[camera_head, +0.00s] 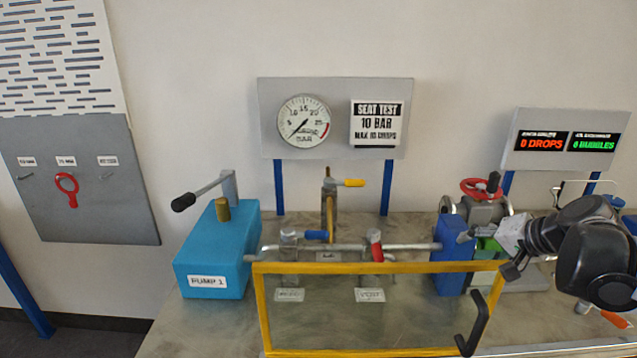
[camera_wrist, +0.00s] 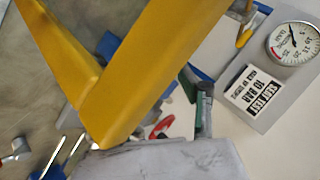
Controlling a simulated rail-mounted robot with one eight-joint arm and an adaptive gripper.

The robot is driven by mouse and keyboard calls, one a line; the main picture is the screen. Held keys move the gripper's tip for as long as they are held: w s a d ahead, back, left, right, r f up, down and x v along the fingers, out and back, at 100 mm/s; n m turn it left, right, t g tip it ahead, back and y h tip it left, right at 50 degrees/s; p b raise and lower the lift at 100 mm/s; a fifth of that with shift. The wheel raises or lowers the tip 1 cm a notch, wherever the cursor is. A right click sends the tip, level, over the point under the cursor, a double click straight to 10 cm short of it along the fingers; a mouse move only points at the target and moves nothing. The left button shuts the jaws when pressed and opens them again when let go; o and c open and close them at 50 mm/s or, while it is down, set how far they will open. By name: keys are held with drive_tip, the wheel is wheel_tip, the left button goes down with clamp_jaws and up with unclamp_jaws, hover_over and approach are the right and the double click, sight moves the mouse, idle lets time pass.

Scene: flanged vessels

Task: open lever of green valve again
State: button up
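The green valve (camera_head: 487,246) is at the right of the bench in the head view, below a red handwheel (camera_head: 480,188) and beside a blue block (camera_head: 453,252). Its lever cannot be made out clearly. My gripper (camera_head: 508,258) reaches in from the right, close to the green body and partly covering it. Whether they touch cannot be told. In the wrist view a green part (camera_wrist: 188,84) shows near the red handwheel (camera_wrist: 163,127), partly hidden by a yellow bar. The finger opening is not clear in either view.
A yellow frame (camera_head: 375,267) stands along the bench front and crosses close to the wrist camera (camera_wrist: 150,60). A gauge (camera_head: 304,121) and a display (camera_head: 566,141) stand behind.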

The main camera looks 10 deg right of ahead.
drive_tip(key=s+d+f+t+b, duration=0.1)
drive_tip(key=s+d+t, duration=0.2)
drive_tip(key=d, duration=0.5)
drive_tip(key=s+d+f+t, duration=0.15)
drive_tip(key=s+d, duration=0.25)
drive_tip(key=d, duration=0.4)
drive_tip(key=shift+t+h, duration=0.4)
drive_tip(key=shift+t, duration=0.05)
drive_tip(key=x, duration=1.4)
drive_tip(key=shift+a+r, duration=0.2)
drive_tip(key=shift+r, duration=0.1)
clamp_jaws()
